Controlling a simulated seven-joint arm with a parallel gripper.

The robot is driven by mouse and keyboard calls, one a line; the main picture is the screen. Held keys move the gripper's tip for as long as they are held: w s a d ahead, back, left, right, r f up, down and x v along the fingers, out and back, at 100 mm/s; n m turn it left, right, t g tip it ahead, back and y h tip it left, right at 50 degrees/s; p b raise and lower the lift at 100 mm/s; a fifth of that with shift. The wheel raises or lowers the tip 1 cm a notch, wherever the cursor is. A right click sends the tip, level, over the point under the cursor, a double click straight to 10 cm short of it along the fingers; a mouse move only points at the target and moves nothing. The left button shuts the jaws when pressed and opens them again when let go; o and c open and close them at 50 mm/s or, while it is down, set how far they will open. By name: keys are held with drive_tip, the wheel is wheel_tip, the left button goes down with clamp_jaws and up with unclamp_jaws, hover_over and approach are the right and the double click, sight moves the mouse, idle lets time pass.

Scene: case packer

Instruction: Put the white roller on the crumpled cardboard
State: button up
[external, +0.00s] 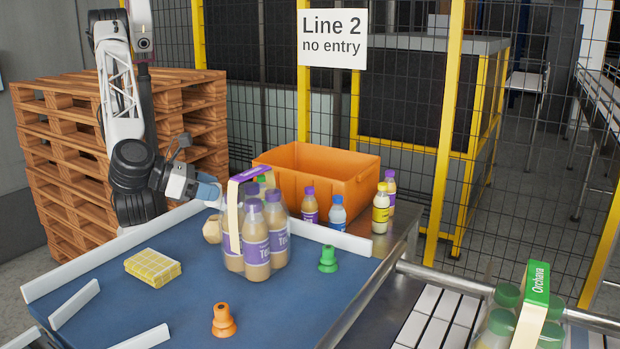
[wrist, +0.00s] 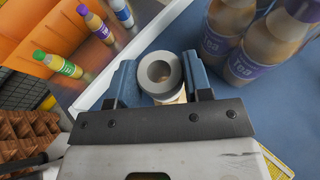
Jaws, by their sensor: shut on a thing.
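My gripper (wrist: 158,82) is shut on the white roller (wrist: 143,78), a pale grey-white ring-ended cylinder seen end-on between the blue fingers in the wrist view. In the external view my gripper (external: 212,196) is at the back edge of the blue table, left of the bottle pack, and its fingers hide the roller. The crumpled cardboard (external: 211,231) is a small tan lump on the table just below my gripper. In the wrist view a tan patch shows beneath the roller; I cannot tell whether they touch.
A pack of tea bottles (external: 256,240) stands close right of the cardboard. A yellow sponge (external: 153,267), a green suction cup (external: 328,259) and an orange one (external: 223,321) sit on the table. An orange crate (external: 340,178) and several loose bottles stand behind a white rail.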

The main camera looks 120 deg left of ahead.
idle(0.3)
drive_tip(key=shift+f, duration=1.75)
drive_tip(key=shift+f, duration=0.15)
drive_tip(key=o, duration=0.9)
drive_tip(key=shift+r, duration=0.2)
drive_tip(key=shift+v, duration=0.75)
drive_tip(key=v, duration=1)
drive_tip(key=shift+s+d+r, duration=0.1)
drive_tip(key=shift+s+d, duration=0.05)
